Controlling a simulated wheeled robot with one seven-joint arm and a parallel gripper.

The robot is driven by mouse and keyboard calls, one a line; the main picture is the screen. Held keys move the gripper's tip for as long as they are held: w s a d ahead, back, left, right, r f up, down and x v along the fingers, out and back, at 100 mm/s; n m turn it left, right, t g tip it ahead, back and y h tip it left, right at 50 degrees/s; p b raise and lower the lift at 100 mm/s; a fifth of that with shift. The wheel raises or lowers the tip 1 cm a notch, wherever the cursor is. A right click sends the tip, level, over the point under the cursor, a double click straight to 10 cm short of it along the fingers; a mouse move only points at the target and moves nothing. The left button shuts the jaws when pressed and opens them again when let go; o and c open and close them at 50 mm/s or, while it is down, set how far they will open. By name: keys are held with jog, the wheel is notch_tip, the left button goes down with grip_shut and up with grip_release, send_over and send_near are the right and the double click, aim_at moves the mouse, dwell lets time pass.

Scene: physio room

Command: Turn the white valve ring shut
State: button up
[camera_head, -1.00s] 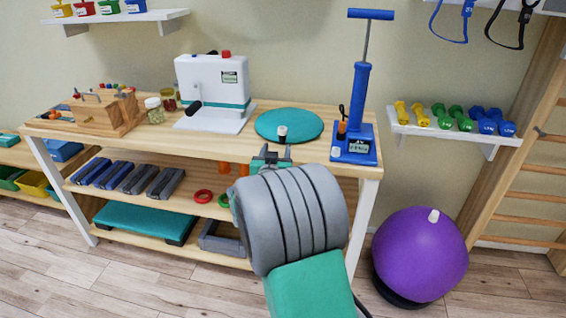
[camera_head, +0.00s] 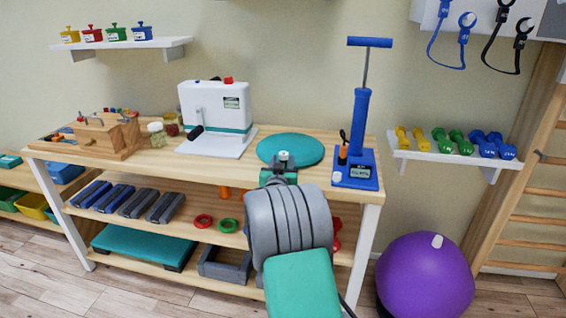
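A blue hand pump (camera_head: 359,118) with a T-handle stands upright at the right end of the wooden bench. A small white round part (camera_head: 337,177), which looks like the valve ring, sits at the front left corner of the pump's base. How far it is turned is too small to tell. My gripper (camera_head: 279,174) is over the bench's front edge, left of the pump and clear of the white part. My grey and green arm covers much of it, and its fingers cannot be made out.
A teal disc (camera_head: 290,149) lies left of the pump, behind my gripper. A white machine (camera_head: 217,114) and a wooden box (camera_head: 106,136) stand further left. A dumbbell shelf (camera_head: 400,157) and a purple ball (camera_head: 424,277) are on the right. Bare bench top shows between disc and pump.

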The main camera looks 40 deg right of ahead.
grip_shut()
jog(key=shift+w+a+f+b, duration=0.15)
jog(key=shift+f+b, duration=0.3)
jog(key=shift+b, duration=0.75)
jog(key=b, duration=0.1)
jog(key=m+g+h+b, duration=0.1)
jog(key=m+g+b, duration=0.1)
jog(key=b, duration=0.1)
jog(key=shift+w+a+f+h, duration=0.1)
jog(key=shift+w+f+h, duration=0.2)
jog(key=shift+h, duration=0.1)
jog(key=shift+r+m+g+h+b, duration=0.1)
jog(key=shift+m+g+h+b, duration=0.3)
jog(key=shift+g+b, duration=0.4)
jog(key=shift+r+m+g+h+b, duration=0.3)
jog(key=shift+m+g, duration=0.2)
jog(key=shift+g, duration=0.2)
jog(key=shift+r+m+g+h+b, duration=0.3)
jog(key=shift+m+g, duration=0.2)
jog(key=shift+g, duration=0.2)
jog(key=shift+o, duration=1.4)
grip_release()
jog(key=shift+a, duration=0.1)
